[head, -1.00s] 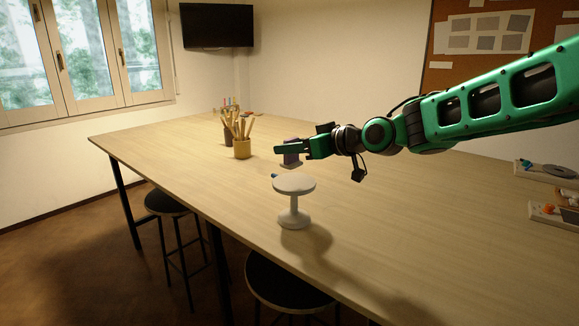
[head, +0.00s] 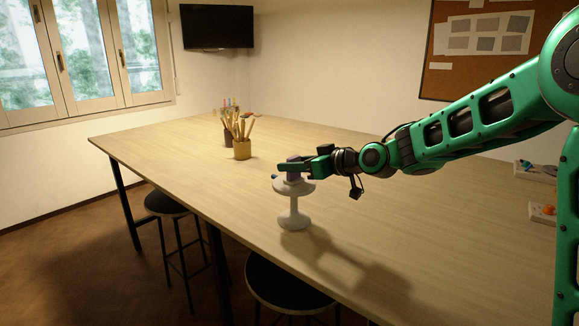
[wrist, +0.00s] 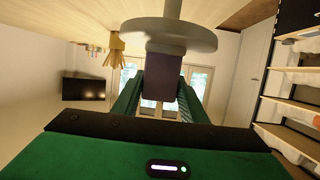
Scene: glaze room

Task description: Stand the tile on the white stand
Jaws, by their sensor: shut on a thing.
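The tile (head: 293,175) is a small purple block with a greyer lower edge. It is upright in my gripper (head: 284,168), directly over the white stand (head: 294,212), a round disc on a stem with a flared foot. The tile's bottom is at or just above the disc; I cannot tell whether they touch. In the wrist view, which is upside down, the tile (wrist: 164,80) sits between the two green fingers (wrist: 160,88), its grey edge against the stand's disc (wrist: 192,35). My gripper is shut on the tile, and the fingers hide part of it in the head view.
A yellow pot (head: 242,149) of wooden tools and a darker pot stand farther back on the long wooden table (head: 180,150). Small items lie at the right edge. Stools stand in front. The table around the stand is clear.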

